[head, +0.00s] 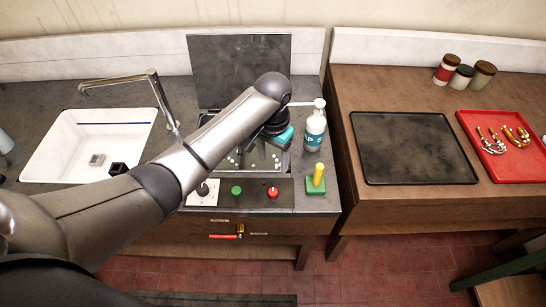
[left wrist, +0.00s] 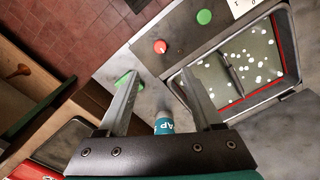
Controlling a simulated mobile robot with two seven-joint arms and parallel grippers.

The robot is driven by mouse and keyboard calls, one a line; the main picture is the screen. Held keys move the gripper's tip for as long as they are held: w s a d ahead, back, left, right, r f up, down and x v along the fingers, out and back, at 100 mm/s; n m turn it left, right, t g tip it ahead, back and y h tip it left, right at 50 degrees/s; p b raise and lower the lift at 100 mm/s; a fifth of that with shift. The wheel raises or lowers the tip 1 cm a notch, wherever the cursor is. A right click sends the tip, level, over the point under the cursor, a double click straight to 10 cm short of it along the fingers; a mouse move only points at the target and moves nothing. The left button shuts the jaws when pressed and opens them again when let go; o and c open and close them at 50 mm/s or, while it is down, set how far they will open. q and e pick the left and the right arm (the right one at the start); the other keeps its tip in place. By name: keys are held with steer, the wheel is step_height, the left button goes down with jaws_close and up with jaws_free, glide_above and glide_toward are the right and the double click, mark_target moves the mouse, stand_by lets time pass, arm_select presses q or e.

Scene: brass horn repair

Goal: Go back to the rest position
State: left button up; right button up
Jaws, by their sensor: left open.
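My left arm comes in from the left in the head view and reaches across the counter. My left gripper (left wrist: 160,74) is open, with its two fingers apart in the left wrist view. In the head view its dark and teal body (head: 280,130) is over the right part of an open-lidded basin, and its fingertips are hard to make out. A white bottle with a teal label (head: 315,132) stands just right of the gripper. The bottle (left wrist: 163,124) also shows between the fingers in the left wrist view; I see no grip on it. My right gripper is out of view.
The basin (left wrist: 292,88) holds many white spots. Its raised dark lid (head: 238,65) stands behind my arm. A green block with a yellow peg (head: 317,180) stands near the counter's front edge. A white sink (head: 60,150) is left; a black tray (head: 413,147) and red tray (head: 525,172) are right.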

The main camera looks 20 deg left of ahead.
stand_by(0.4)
arm_select(q)
steer(key=s+d+f+t+h, duration=0.1)
steer(key=s+d+f+h, duration=0.15)
steer(key=s, duration=0.85)
steer(key=s+a+r+n+t+y, duration=0.1)
steer(key=s+a+r, duration=0.15)
steer(key=s, duration=0.35)
steer(key=s+a+r+t+y, duration=0.1)
steer(key=s+a+t, duration=0.15)
steer(key=s, duration=0.35)
step_height(320, 180, down, 34)
steer(key=s+a+g+b, duration=0.1)
steer(key=s+g+b, duration=0.1)
steer(key=b, duration=1)
steer(key=s+a+f+b, duration=0.1)
steer(key=s+f+b, duration=0.4)
steer(key=f, duration=0.7)
steer(key=s+a+f+g+b, duration=0.1)
steer(key=s+f+b, duration=0.5)
steer(key=s+f, duration=0.4)
step_height(320, 180, down, 2)
steer(key=shift+s+a+f, duration=0.15)
steer(key=shift+s+a, duration=0.1)
steer(key=shift+a, duration=0.1)
